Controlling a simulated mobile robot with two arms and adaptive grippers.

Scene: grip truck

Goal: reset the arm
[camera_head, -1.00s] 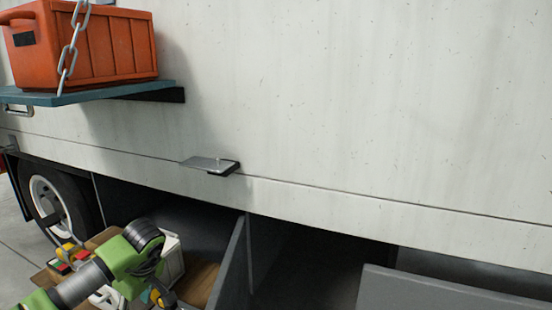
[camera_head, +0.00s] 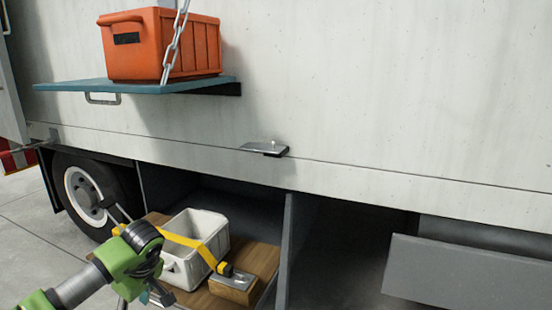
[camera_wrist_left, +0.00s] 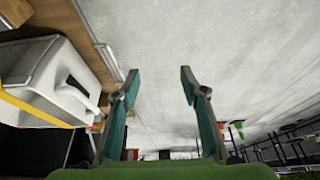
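My left arm (camera_head: 128,262), green and grey, comes in from the lower left of the head view, in front of the open lower compartment. My left gripper (camera_wrist_left: 160,82) is open in the left wrist view. Its two green-padded fingers are wide apart with nothing between them. The pale floor shows behind them. A white bin (camera_head: 189,271) with a yellow strap (camera_head: 196,245) over it sits on a wooden board (camera_head: 262,258), just right of the arm. The bin (camera_wrist_left: 50,80) also shows at the left of the wrist view, beside the fingers. My right gripper is not in view.
An orange crate (camera_head: 190,52) stands on a blue fold-down shelf (camera_head: 150,86) on the truck's side, held by a chain (camera_head: 174,45). A metal latch (camera_head: 264,149), a wheel (camera_head: 84,190) and a grey panel (camera_head: 470,280) are nearby. Open floor lies at lower left.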

